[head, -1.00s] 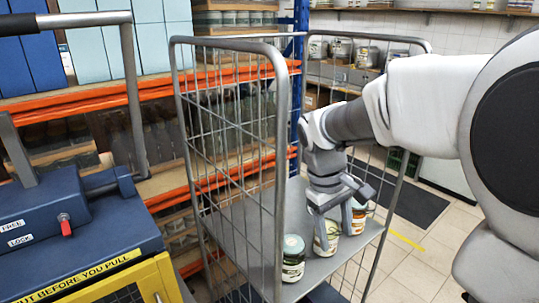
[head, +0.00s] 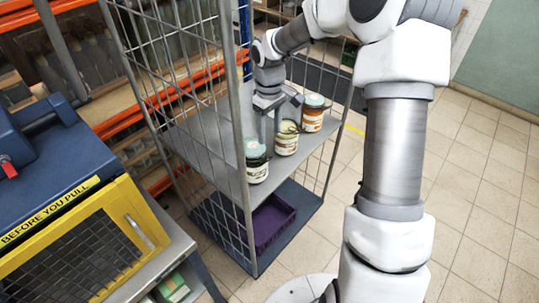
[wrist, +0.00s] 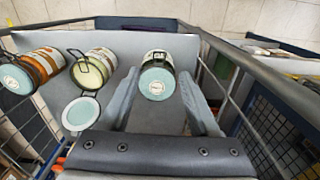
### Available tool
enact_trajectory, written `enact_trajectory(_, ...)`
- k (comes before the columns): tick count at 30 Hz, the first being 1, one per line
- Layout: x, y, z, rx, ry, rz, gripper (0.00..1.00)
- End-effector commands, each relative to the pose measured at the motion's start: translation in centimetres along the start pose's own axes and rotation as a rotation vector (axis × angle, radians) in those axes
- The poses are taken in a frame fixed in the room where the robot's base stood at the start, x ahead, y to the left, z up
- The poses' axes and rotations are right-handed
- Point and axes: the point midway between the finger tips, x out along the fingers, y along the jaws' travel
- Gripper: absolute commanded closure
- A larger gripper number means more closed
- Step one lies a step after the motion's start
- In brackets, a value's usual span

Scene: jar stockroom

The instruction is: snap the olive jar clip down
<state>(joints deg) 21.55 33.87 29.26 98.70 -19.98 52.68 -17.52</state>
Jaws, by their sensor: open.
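Three clip-top jars stand in a row on the grey shelf (head: 215,140) of a wire cage trolley. The near dark jar (head: 257,171) has a closed teal lid; in the wrist view the dark jar (wrist: 156,80) sits between and beyond the fingertips. The middle jar (head: 287,145) has a greenish rim; in the wrist view the middle jar (wrist: 94,67) is open, its teal lid (wrist: 81,112) swung back on wire. The far orange jar (head: 312,120) has a closed teal lid. Which label reads olive is too small to tell. My gripper (head: 270,128) is open, empty, above the row.
Wire mesh sides (head: 180,60) of the trolley stand close around the shelf. A purple crate (head: 262,222) lies on its lower deck. A blue and yellow machine (head: 75,220) stands at left. Tiled floor at right is clear.

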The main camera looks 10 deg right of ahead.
Motion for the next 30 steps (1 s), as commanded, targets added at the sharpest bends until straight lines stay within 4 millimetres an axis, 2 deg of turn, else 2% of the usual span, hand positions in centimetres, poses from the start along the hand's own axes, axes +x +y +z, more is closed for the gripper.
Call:
enact_trajectory(1, 1.3, -0.1, 0.0, -0.001, -0.003, -0.004, 0.38)
enact_trajectory(6, 5.0, -0.2, 0.1, -0.003, -0.003, -0.004, 0.38)
enact_trajectory(12, 8.5, -0.1, 0.0, 0.000, -0.001, -0.002, 0.38)
enact_trajectory(15, 9.6, -0.1, 0.0, -0.001, -0.001, -0.002, 0.38)
enact_trajectory(21, 10.6, -0.1, 0.0, -0.001, 0.001, 0.000, 0.38)
enact_trajectory(28, 10.6, 0.0, 0.0, 0.000, 0.001, 0.000, 0.38)
enact_trajectory(30, 10.6, 0.0, 0.0, 0.000, 0.001, 0.000, 0.50)
